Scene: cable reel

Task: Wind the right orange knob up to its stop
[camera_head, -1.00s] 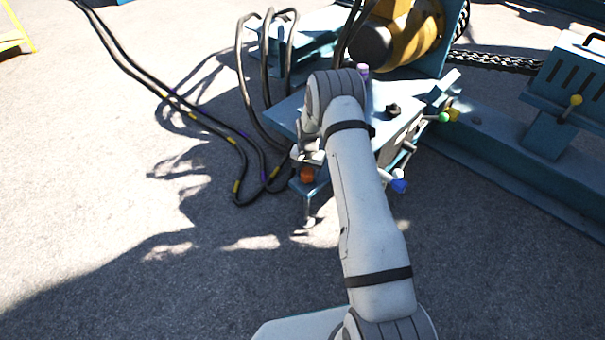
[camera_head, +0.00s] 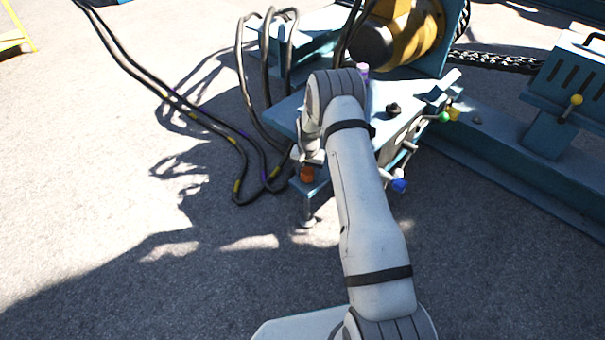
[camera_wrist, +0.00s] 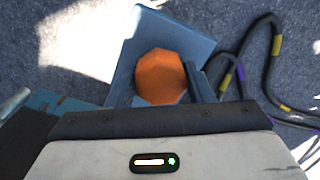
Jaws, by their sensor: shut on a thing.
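One orange knob (camera_head: 307,174) shows in the head view at the near left corner of the blue machine (camera_head: 283,118). In the wrist view the orange knob (camera_wrist: 161,77) is faceted and sits on a blue plate (camera_wrist: 137,42). My gripper (camera_wrist: 161,88) is shut on it, with one dark finger on each side. In the head view my gripper (camera_head: 308,158) is small and partly hidden by my own arm, just above the knob. Whether the knob is at its stop cannot be told.
Black cables (camera_head: 240,160) with yellow and purple bands lie left of the machine. A blue-tipped handle (camera_head: 399,185) and a green-tipped handle (camera_head: 443,117) stick out on its right side. A yellow drum (camera_head: 405,35) stands behind. The ground at the left front is clear.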

